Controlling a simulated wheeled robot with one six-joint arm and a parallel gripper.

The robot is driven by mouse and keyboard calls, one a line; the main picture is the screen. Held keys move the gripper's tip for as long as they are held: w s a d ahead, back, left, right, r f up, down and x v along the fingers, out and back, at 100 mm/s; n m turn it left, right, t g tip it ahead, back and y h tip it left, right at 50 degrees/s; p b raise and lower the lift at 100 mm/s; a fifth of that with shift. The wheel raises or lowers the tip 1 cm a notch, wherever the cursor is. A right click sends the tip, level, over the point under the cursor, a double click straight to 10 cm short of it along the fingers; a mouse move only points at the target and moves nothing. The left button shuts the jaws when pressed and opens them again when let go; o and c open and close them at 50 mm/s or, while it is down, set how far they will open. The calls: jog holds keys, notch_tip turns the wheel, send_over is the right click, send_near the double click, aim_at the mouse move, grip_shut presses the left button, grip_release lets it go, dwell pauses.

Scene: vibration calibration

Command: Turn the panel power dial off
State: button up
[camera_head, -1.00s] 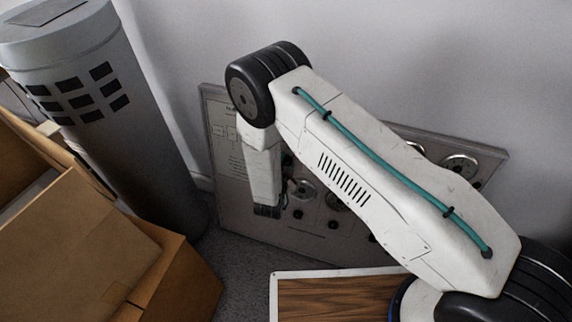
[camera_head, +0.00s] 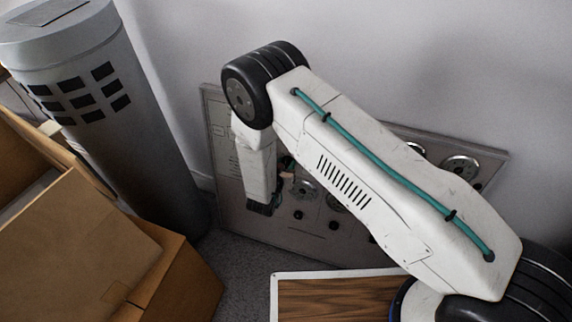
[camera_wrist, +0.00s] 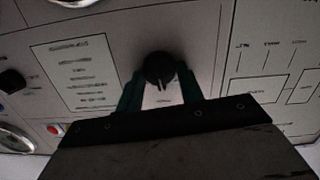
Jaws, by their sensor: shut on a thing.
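The grey panel (camera_head: 229,218) stands against the wall, largely hidden behind my arm in the head view. In the wrist view, a round black dial (camera_wrist: 159,69) with a pale pointer line sits on the panel between the two green fingers of my gripper (camera_wrist: 160,88). The fingers are closed in on the dial from both sides. The pointer line points toward the bottom of the wrist picture. In the head view my wrist hides the dial and most of the fingers.
Another black knob (camera_wrist: 12,81) and a small red button (camera_wrist: 54,129) lie left of the dial. A grey cylinder (camera_head: 150,130) and cardboard boxes (camera_head: 85,250) stand at the left. A wood-topped surface (camera_head: 330,297) lies in front of the panel.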

jog(key=n, duration=0.3)
jog(key=shift+a+f+h, duration=0.1)
jog(key=shift+h, duration=0.2)
jog(key=shift+a+n, duration=0.1)
jog(key=shift+n, duration=1.9)
jog(key=o, duration=1)
jog(key=shift+v, duration=3.9)
jog(key=shift+a+f, duration=0.1)
